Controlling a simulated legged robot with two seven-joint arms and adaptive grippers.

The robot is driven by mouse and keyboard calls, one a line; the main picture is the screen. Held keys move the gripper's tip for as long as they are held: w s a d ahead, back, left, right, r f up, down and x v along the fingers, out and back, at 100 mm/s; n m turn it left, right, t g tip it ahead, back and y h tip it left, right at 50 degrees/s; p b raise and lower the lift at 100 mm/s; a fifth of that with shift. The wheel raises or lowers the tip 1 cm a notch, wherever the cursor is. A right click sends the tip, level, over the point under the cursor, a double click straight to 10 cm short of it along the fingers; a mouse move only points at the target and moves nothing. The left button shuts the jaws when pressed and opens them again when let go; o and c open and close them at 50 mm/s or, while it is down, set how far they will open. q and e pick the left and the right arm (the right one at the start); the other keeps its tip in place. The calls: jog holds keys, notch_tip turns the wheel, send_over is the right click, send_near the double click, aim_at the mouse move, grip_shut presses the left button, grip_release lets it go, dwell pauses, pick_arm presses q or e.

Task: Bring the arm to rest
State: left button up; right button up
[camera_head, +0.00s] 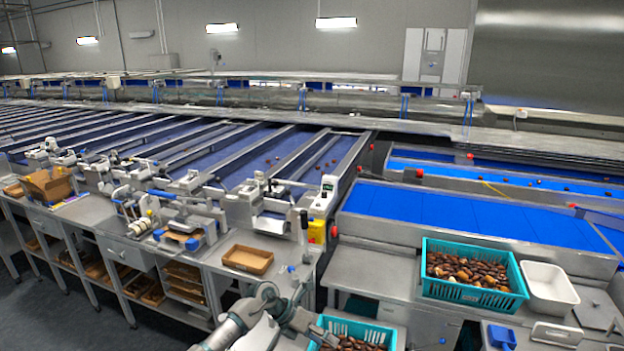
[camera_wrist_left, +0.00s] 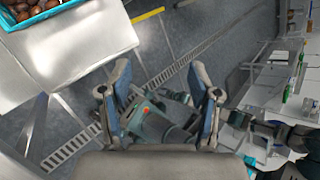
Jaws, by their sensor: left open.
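My left arm comes in at the bottom of the head view, and its gripper (camera_head: 318,330) is low in front of the bench, near the lower teal basket (camera_head: 352,324). In the left wrist view the two fingers of the left gripper (camera_wrist_left: 158,72) stand wide apart with nothing held between them. Grey-green parts, probably of my own body, show beyond the fingers, above the floor. My right gripper is not in view.
A teal basket of dates (camera_head: 428,270) stands on the right bench beside a white tub (camera_head: 549,287). A brown tray (camera_head: 247,259) lies on the left bench. Blue conveyors (camera_head: 440,212) run behind. The wrist view shows open grey floor (camera_wrist_left: 218,40) with a drain grate.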

pick_arm(q)
jog(key=s+d+r+n+t+h, duration=0.3)
jog(key=s+d+n+t+h, duration=0.15)
jog(key=d+n+h, duration=0.4)
jog(key=s+a+f+n+t+y, duration=0.2)
jog(key=a+f+n+t+y, duration=0.5)
jog(key=a+n, duration=0.5)
jog(key=s+a+f+n+t+y, duration=0.1)
jog(key=a+f+n+t+y, duration=0.65)
jog(key=n, duration=0.65)
jog(key=s+a+f+n+g+y, duration=0.3)
jog(key=s+a+f+n+g, duration=0.2)
jog(key=s+a+f+g, duration=0.6)
jog(key=s+a+f+n+g, duration=0.1)
jog(key=s+f+g, duration=0.1)
jog(key=s, duration=0.8)
jog(key=s+a+f+n+g, duration=0.1)
jog(key=s+g, duration=0.1)
jog(key=s, duration=0.8)
notch_tip(320, 180, down, 23)
jog(key=s+g, duration=0.1)
jog(key=s, duration=0.1)
jog(key=s+a+f+g, duration=0.1)
jog(key=s+a+f, duration=0.1)
jog(key=s+f, duration=1.1)
notch_tip(320, 180, down, 4)
jog(key=shift+s+f, duration=0.1)
jog(key=shift+s, duration=0.3)
